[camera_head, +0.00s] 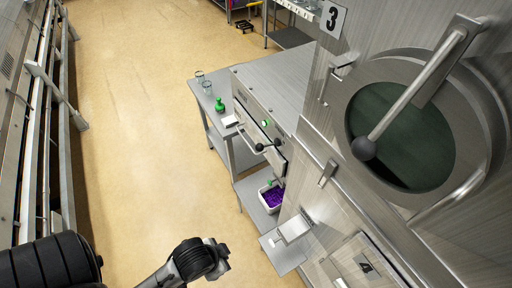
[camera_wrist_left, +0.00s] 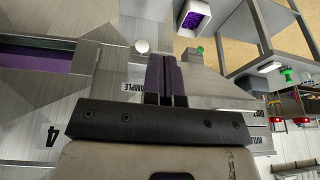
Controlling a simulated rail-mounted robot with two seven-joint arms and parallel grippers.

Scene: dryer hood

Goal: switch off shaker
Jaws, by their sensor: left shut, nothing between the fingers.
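No readable label names the shaker. In the head view a grey machine (camera_head: 272,90) stands right of centre, with a lit round green button (camera_head: 265,122) and a black-balled lever (camera_head: 259,147) on its front panel. My left gripper (camera_wrist_left: 166,80) is shut and empty in the left wrist view, its dark fingers in front of grey metal surfaces. A round pale knob (camera_wrist_left: 142,46) shows just left of the fingertips. I cannot tell whether the fingers touch anything. My left gripper is hidden in the head view, where only arm links show. My right gripper is not in view.
A white tub (camera_head: 271,196) of purple material sits below the machine; it also shows in the left wrist view (camera_wrist_left: 194,17). A green bottle (camera_head: 220,104) and glass beakers (camera_head: 207,86) stand on a side table. A large round hatch (camera_head: 402,135) is at right. The floor at left is clear.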

